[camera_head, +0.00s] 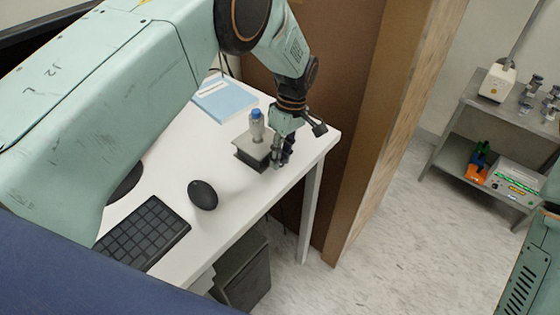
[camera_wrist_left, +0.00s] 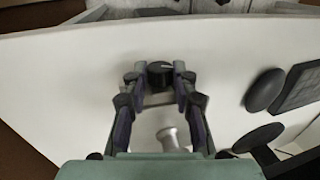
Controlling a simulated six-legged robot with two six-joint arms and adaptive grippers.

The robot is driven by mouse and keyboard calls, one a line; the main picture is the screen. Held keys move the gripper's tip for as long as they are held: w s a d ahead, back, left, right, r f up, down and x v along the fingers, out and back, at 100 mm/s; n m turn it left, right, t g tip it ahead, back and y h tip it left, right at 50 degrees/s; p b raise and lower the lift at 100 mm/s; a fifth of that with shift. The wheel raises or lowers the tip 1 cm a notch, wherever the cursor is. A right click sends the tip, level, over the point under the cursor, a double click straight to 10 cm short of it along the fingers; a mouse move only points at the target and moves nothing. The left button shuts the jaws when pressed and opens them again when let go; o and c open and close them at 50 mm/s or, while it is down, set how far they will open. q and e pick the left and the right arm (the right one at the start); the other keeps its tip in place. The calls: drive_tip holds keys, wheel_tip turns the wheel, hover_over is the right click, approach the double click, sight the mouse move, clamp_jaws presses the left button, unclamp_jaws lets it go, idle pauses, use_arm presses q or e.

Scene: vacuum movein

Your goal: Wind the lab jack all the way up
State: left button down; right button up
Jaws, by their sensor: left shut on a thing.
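The lab jack (camera_head: 252,151) stands on the white desk near its right end, with a pale top plate and dark body. A small clear bottle with a blue cap (camera_head: 257,124) stands upright on its plate. My left gripper (camera_head: 279,162) is at the right side of the jack and partly hides it. In the left wrist view my left gripper (camera_wrist_left: 160,80) has its fingertips on both sides of a round black knob (camera_wrist_left: 160,73) and is shut on it. The far side of the jack is hidden. My right gripper is out of view.
The white desk (camera_head: 165,165) also holds a black mouse (camera_head: 202,195), a keyboard (camera_head: 143,232) and a blue folder (camera_head: 224,99). A brown panel (camera_head: 330,90) rises behind the desk's right end. A metal shelf (camera_head: 455,150) with lab items stands at far right. Floor between is clear.

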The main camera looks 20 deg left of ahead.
use_arm(q)
drive_tip(key=shift+s+d+f, duration=0.1)
drive_tip(key=shift+s+f, duration=0.05)
drive_tip(key=c, duration=1.1)
unclamp_jaws()
drive_tip(key=shift+o, duration=0.2)
drive_tip(key=shift+r, duration=0.2)
drive_tip(key=shift+w+r, duration=0.25)
drive_tip(key=shift+r, duration=0.05)
drive_tip(key=v, duration=1.1)
drive_tip(key=shift+r, duration=0.1)
